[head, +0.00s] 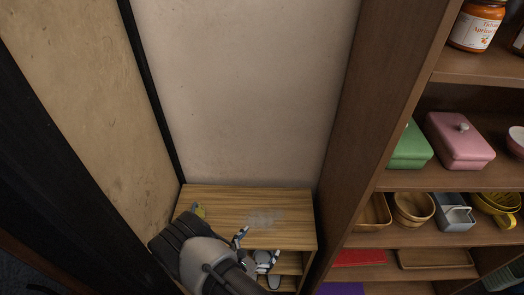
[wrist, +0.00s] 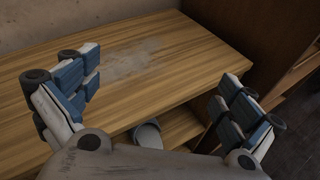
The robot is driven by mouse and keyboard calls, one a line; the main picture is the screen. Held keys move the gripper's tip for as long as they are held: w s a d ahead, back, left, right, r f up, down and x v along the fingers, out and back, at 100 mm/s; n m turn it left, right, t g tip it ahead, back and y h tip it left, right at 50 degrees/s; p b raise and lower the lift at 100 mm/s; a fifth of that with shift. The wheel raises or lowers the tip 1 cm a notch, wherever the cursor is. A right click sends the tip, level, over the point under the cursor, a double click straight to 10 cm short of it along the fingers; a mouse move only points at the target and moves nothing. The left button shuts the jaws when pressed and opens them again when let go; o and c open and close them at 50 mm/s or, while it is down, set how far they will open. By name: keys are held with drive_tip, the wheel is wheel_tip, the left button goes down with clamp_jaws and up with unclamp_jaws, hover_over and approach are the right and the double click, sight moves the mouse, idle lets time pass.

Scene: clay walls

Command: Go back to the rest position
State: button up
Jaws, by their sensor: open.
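My gripper (head: 254,248) is in front of a low wooden cabinet (head: 230,200), near its front edge in the head view. In the wrist view my gripper (wrist: 160,95) has its two blue-padded fingers spread wide, with nothing between them. The cabinet's striped wooden top (wrist: 180,55) lies beyond the fingers, with a pale smudged patch on it. I cannot tell exactly how far the fingers are from the top's edge.
A whitish object (wrist: 148,132), partly hidden, is on the cabinet's shelf below the top. A tall shelf holds a green box (head: 411,148), a pink box (head: 460,141) and a jar (head: 477,25). Walls stand behind and left.

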drive_tip(key=w+d+r+m+g+h, duration=0.1)
drive_tip(key=d+r+m+g+h, duration=0.25)
drive_tip(key=r, duration=0.55)
drive_tip(key=w+d+r+m+g+h, duration=0.1)
drive_tip(key=w+d+r+m+g, duration=0.1)
drive_tip(key=d+r+m, duration=0.5)
drive_tip(key=s+d+r+m+g+y, duration=0.1)
drive_tip(key=s+d+r+m+g, duration=0.15)
drive_tip(key=r, duration=0.45)
drive_tip(key=s+d+r+m+g+y, duration=0.1)
drive_tip(key=s+d+r+m+g, duration=0.15)
drive_tip(key=r, duration=0.55)
drive_tip(key=s+r+m+t+y, duration=0.4)
drive_tip(key=s+r+m+y, duration=0.7)
drive_tip(key=s+r, duration=0.55)
wheel_tip(320, 180, down, 13)
drive_tip(key=s+g+h+b, duration=0.1)
drive_tip(key=s+b, duration=0.1)
drive_tip(key=b, duration=0.8)
drive_tip(key=shift+s+a+m, duration=0.15)
drive_tip(key=shift+a+m, duration=0.15)
drive_tip(key=shift+m, duration=0.05)
